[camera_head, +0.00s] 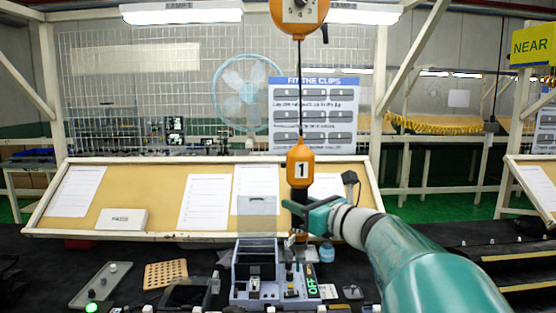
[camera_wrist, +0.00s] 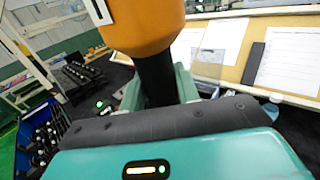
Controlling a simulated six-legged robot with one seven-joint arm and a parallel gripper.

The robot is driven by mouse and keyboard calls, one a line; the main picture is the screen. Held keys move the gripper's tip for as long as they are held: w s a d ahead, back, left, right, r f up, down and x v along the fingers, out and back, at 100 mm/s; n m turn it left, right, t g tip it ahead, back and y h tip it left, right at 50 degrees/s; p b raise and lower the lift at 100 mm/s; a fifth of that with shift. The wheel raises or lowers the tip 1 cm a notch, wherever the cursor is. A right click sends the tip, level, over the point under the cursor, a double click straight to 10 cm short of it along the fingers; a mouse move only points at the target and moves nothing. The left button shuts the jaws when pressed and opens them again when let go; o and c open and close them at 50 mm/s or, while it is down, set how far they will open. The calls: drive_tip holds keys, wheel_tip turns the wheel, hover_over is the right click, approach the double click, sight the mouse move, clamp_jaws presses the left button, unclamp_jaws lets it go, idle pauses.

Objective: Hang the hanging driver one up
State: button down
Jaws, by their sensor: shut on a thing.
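The hanging driver one (camera_head: 301,163) is an orange tool with a white "1" label and a black lower shaft. It hangs upright on a dark cable below a round orange balancer (camera_head: 299,14) at the top of the head view. My gripper (camera_head: 307,218) is shut on the driver's black lower part, just below the orange body. In the wrist view the orange body (camera_wrist: 146,24) fills the top middle, and its black shaft (camera_wrist: 155,80) passes between my fingers.
A grey fixture (camera_head: 254,272) stands on the dark bench below the driver. A perforated tan block (camera_head: 166,274), a grey tray (camera_head: 100,284) and a small blue-capped jar (camera_head: 327,253) lie around it. A slanted board (camera_head: 140,190) with papers stands behind.

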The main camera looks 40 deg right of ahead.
wheel_tip(320, 180, up, 3)
drive_tip(key=shift+d+f, duration=0.1)
drive_tip(key=w+d+r, duration=0.1)
drive_tip(key=w+d, duration=0.2)
drive_tip(key=d, duration=0.2)
drive_tip(key=shift+w+d+r, duration=0.35)
drive_tip(key=shift+d+r, duration=0.05)
idle(0.5)
unclamp_jaws()
idle(0.3)
idle(0.4)
